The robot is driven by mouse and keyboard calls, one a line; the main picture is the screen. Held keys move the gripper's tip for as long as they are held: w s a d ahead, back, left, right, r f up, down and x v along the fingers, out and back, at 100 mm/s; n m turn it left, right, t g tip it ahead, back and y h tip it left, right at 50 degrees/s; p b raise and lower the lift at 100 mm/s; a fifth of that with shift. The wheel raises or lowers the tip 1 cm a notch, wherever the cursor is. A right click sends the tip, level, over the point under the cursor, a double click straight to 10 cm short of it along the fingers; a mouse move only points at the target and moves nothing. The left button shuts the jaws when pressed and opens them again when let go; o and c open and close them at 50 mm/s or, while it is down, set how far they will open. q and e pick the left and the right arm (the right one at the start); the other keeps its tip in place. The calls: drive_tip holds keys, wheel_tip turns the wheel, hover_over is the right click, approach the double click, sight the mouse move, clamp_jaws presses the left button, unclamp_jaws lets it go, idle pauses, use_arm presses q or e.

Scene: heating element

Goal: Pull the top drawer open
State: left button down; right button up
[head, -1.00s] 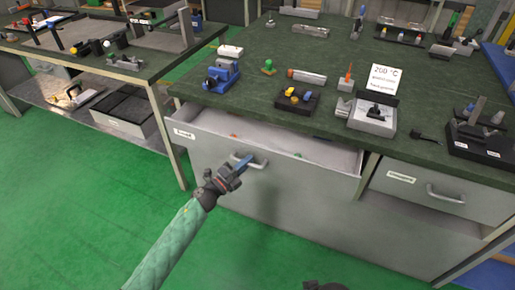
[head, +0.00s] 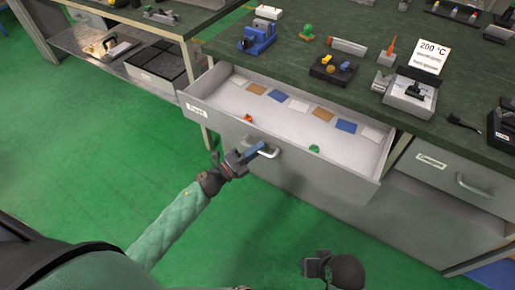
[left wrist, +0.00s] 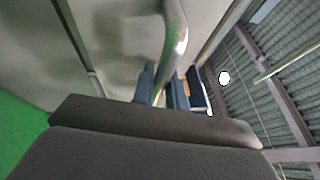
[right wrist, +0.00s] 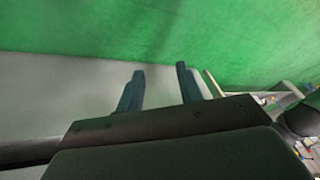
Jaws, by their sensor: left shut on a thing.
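The top drawer (head: 225,119) is a grey drawer under the green workbench, pulled well out. Inside lie blue, brown and white flat pieces, a small red item (head: 248,117) and a small green item (head: 314,149). My left gripper (head: 262,149) is at the drawer's handle (head: 272,154), its blue fingers shut on the bar. In the left wrist view the handle (left wrist: 174,40) passes between the fingers (left wrist: 163,88). My right gripper (right wrist: 156,85) is open and empty, low over the floor; in the head view it shows at the bottom (head: 318,268).
A closed drawer (head: 445,173) is to the right. Green floor (head: 90,170) is clear in front.

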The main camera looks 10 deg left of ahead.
use_arm(q)
drive_tip(key=c, duration=1.4)
unclamp_jaws()
